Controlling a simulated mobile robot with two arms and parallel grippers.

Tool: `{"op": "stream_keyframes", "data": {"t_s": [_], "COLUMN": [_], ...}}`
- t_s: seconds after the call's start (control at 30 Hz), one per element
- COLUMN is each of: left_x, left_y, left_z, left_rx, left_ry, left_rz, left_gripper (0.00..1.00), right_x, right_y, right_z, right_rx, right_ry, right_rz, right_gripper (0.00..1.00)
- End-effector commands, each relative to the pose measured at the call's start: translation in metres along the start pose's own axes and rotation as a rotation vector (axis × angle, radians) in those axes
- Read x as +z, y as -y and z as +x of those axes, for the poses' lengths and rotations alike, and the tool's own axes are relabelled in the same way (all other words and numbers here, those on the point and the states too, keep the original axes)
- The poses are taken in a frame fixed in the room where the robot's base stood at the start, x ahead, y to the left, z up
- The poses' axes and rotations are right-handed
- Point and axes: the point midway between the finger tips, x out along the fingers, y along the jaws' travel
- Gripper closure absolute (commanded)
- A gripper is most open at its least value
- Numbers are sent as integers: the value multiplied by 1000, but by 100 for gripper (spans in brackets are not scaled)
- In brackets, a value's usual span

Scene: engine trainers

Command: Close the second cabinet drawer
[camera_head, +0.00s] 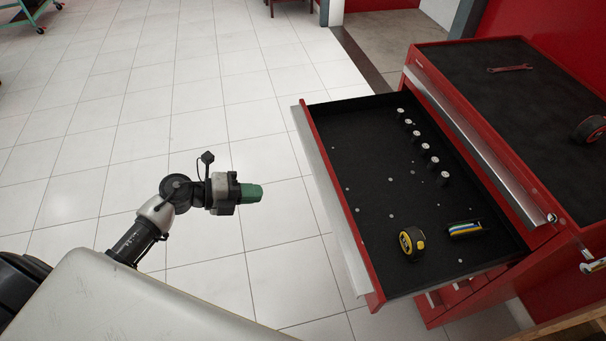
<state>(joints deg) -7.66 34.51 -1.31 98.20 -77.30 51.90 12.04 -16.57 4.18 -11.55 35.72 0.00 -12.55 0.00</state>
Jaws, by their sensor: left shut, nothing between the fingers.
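The red tool cabinet (437,50) stands at the right. One of its drawers (365,165) is pulled far out toward the left, with a black liner and a silver front edge. Above it, a closed drawer with a silver handle strip (480,145) shows. My left gripper (258,193) has green fingertips, is shut and empty, and points right toward the open drawer's front. A clear gap over the floor lies between them. My right gripper is not in view.
The drawer holds several silver sockets (423,147), a tape measure (411,242) and a striped item (465,229). A red wrench (510,68) and a round black-and-orange item (590,129) lie on the cabinet top. White tiled floor (130,90) is open at the left.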

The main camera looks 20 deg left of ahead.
Motion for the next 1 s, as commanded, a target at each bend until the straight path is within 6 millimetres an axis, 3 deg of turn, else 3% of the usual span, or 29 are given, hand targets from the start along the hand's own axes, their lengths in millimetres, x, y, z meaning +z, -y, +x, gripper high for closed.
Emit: {"op": "stream_keyframes", "data": {"t_s": [0.17,0.3,0.6,0.8,1.0], "left_x": [0,0,0,0,0], "left_y": [4,4,8,12,12], "left_z": [24,54,112,131,136], "left_rx": [-6,-8,-6,-3,-2], "left_ry": [-2,-1,1,2,2], "left_rz": [-2,-4,-4,-4,-4], "left_gripper": [100,100,100,100,100], "right_x": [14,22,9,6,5], "right_y": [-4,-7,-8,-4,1], "right_z": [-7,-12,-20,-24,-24], "right_rx": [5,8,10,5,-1], "right_ry": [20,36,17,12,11], "right_rz": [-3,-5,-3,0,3], "right_gripper": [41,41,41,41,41]}}
